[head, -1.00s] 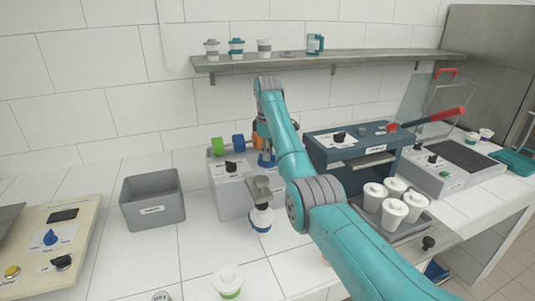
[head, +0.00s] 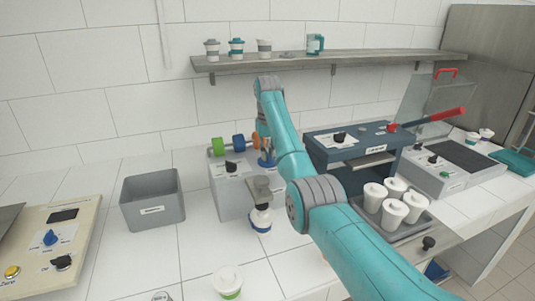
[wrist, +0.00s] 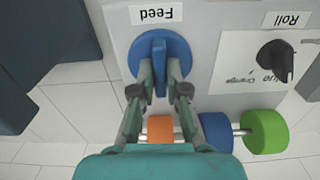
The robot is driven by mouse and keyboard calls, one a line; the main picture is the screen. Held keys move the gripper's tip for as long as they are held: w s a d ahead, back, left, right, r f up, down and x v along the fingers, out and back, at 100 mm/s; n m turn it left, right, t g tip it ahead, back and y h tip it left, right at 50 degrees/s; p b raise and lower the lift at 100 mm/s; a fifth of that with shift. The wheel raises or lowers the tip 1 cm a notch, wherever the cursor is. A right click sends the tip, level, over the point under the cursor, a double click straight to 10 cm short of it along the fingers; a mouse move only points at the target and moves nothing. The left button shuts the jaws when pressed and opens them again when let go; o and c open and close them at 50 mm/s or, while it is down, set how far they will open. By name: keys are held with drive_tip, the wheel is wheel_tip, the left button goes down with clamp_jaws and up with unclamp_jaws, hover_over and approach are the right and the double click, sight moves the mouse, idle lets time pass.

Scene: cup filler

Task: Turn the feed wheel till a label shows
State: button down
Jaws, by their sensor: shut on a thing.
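The feed wheel (wrist: 137,54) is a blue disc with a raised grip bar across it, on a pale grey machine under a "Feed" sign (wrist: 155,15). My gripper (wrist: 158,82) is shut on the bar in the wrist view, one finger on each side. In the head view the machine (head: 232,200) stands mid-counter, and the wheel (head: 266,161) is partly hidden by my arm. I cannot make out a label coming out in either view.
Green (wrist: 264,132), blue (wrist: 215,131) and orange (wrist: 160,128) rolls sit on a rod close to my gripper. A black Roll knob (wrist: 275,58) is beside the wheel. A grey bin (head: 153,203) stands left, a dark press (head: 350,150) right.

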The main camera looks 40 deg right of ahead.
drive_tip(key=m, duration=0.7)
drive_tip(key=shift+w+r, duration=0.1)
drive_tip(key=shift+r, duration=0.05)
idle(0.4)
drive_tip(key=c, duration=1.2)
unclamp_jaws()
